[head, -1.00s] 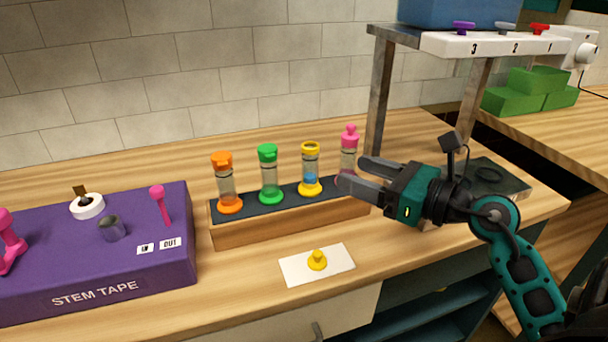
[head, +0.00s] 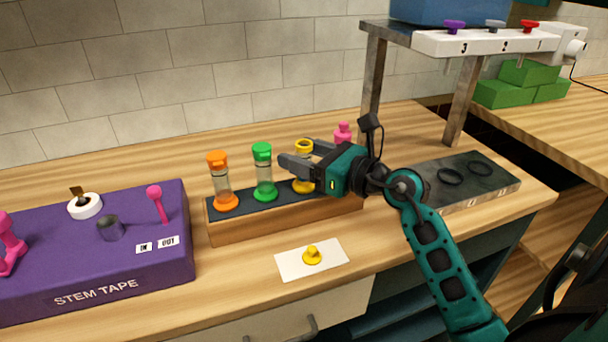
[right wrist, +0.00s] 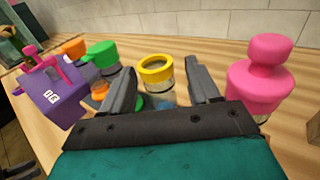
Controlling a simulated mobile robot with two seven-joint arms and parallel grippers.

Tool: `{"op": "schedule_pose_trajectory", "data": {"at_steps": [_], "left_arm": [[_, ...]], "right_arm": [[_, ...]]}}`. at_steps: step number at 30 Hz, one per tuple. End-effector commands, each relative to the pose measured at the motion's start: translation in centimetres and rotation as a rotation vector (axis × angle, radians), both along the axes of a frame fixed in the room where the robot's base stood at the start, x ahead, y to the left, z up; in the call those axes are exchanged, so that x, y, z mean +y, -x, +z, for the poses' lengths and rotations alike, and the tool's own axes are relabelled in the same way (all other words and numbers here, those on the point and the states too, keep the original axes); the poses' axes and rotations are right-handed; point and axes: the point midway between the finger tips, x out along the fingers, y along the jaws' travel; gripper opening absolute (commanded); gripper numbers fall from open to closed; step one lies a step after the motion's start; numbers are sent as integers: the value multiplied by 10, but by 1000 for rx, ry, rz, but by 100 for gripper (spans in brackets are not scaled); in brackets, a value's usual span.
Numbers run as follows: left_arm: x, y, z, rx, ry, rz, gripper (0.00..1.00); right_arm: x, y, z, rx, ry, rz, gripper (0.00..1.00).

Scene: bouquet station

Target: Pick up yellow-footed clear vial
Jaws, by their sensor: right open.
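The yellow-footed clear vial (head: 304,147) stands upright in the wooden rack (head: 283,222), with an open yellow rim on top and a yellow foot. In the head view my right gripper (head: 296,155) covers much of its middle. In the right wrist view the vial (right wrist: 156,72) stands between the two spread fingers of my right gripper (right wrist: 163,88); I cannot tell whether either finger touches it. The yellow stopper (head: 312,256) lies apart on a white card (head: 290,267) in front of the rack. My left gripper is not in view.
Orange (head: 221,180) and green (head: 263,172) capped vials stand left of the yellow one, and a pink-capped vial (head: 343,132) stands close on its right. A purple stem tape box (head: 70,255) is at left. A metal-legged shelf (head: 375,80) rises behind right.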

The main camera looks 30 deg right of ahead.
Motion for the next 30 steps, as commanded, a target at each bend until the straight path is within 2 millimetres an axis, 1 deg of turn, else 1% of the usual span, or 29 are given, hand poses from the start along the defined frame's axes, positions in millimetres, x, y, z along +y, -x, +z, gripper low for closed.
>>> {"op": "schedule_pose_trajectory", "data": {"at_steps": [3,4,22,23,30], "left_arm": [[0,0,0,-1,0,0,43],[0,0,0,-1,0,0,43],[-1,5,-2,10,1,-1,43],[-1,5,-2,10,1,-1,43],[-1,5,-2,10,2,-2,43]], "right_arm": [[0,0,0,0,0,0,61],[0,0,0,0,0,0,59],[0,1,0,0,0,0,2],[0,1,0,0,0,0,0],[0,1,1,-4,0,0,0]]}}
